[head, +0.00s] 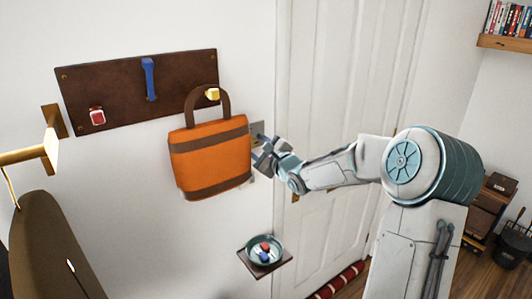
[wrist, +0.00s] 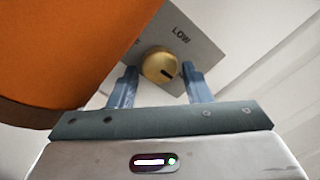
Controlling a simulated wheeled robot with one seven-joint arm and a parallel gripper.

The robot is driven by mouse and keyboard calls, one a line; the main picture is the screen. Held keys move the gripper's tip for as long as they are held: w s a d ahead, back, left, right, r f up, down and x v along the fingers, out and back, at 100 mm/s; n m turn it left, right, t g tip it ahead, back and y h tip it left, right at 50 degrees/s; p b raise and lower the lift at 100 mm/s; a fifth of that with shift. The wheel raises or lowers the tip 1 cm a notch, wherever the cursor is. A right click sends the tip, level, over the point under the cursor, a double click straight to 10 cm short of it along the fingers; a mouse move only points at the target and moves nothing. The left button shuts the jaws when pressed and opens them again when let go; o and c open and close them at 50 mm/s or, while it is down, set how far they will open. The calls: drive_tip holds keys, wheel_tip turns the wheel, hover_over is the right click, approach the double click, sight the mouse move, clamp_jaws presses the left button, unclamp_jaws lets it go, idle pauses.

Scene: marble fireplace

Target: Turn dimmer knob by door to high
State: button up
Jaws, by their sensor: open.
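The dimmer knob (wrist: 160,66) is a round brass knob with a dark pointer mark, on a grey wall plate (wrist: 185,35). The word LOW is printed on the plate above the knob in the wrist view. In the head view the plate (head: 257,130) shows partly behind my gripper and an orange bag, beside the white door (head: 335,75); the knob is hidden there. My gripper (head: 263,157) is open at the plate. In the wrist view its two fingers (wrist: 161,85) stand on the left and right of the knob, with gaps visible; contact is not seen.
The orange bag (head: 210,158) hangs from a yellow hook on a dark board (head: 120,95), close to my gripper's left. Below is a small shelf (head: 283,270) with a bowl (head: 263,260) of small red and blue things.

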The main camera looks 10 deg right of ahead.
drive_tip(key=v, duration=1.3)
drive_tip(key=shift+s+b, duration=0.3)
drive_tip(key=shift+b, duration=0.15)
drive_tip(key=s+f+n+g+h+b, duration=0.3)
drive_tip(key=s+f+n+g+h, duration=0.3)
drive_tip(key=s+f+n+h, duration=0.3)
drive_tip(key=s+a+f+n+g+y+b, duration=0.1)
drive_tip(key=s+a+n+g, duration=0.1)
drive_tip(key=s+n, duration=0.4)
drive_tip(key=s+a+f+n+g+y+b, duration=0.1)
drive_tip(key=s+n, duration=0.6)
drive_tip(key=s, duration=0.7)
drive_tip(key=a+f+g, duration=0.1)
drive_tip(key=a+g, duration=0.1)
drive_tip(key=g, duration=0.1)
drive_tip(key=shift+f+n+g, duration=0.2)
drive_tip(key=shift+n+g, duration=0.1)
drive_tip(key=shift+g, duration=0.1)
drive_tip(key=shift+s+a, duration=0.1)
drive_tip(key=shift+a, duration=0.05)
